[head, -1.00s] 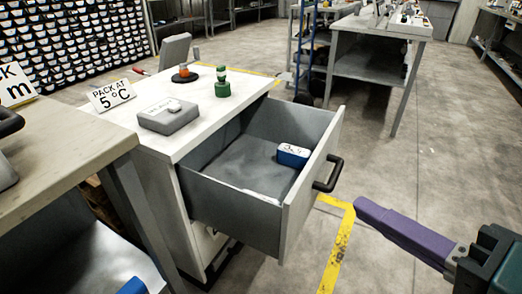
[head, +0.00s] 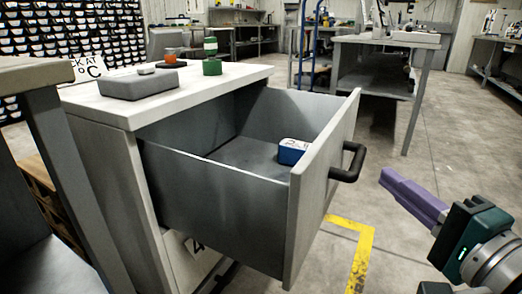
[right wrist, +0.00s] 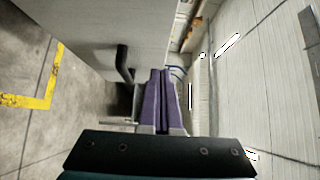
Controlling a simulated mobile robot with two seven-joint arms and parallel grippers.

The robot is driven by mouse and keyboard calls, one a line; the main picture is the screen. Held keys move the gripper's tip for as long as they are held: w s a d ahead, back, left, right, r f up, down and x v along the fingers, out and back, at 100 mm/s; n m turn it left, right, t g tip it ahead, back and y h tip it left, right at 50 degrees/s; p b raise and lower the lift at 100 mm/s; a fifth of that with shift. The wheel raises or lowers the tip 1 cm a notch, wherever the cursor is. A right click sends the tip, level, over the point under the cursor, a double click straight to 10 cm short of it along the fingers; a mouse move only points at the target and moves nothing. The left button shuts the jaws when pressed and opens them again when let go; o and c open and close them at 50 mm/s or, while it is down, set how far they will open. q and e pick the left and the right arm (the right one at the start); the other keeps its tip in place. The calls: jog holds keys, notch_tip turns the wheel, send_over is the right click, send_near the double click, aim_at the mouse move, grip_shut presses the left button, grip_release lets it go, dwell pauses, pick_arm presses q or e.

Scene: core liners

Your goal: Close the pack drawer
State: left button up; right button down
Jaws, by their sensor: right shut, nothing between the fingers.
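The pack drawer (head: 215,198) is pulled well out of the white cabinet (head: 112,190). Its front panel (head: 318,190) faces right and carries a black bar handle (head: 350,164). A blue and white pack (head: 292,151) lies inside near the front panel. My right gripper (head: 386,180), with purple fingers, is shut and empty, to the right of the handle and apart from it. In the right wrist view the shut fingers (right wrist: 160,80) point forward, with the handle (right wrist: 123,66) to their left. My left gripper is not in view.
On the cabinet top are a grey case (head: 139,84), a green object (head: 211,62) and an orange-topped piece (head: 170,57). A table (head: 40,75) stands at the left. Open floor with yellow tape (head: 358,250) lies right of the drawer. A workbench (head: 385,42) stands behind.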

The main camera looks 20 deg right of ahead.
jog(key=w, duration=0.3)
jog(key=w+a, duration=0.1)
jog(key=w, duration=0.4)
jog(key=shift+w+a+b, duration=0.3)
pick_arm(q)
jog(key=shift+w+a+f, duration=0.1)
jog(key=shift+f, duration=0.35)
pick_arm(e)
jog(key=shift+w+a, duration=0.25)
jog(key=shift+w, duration=0.05)
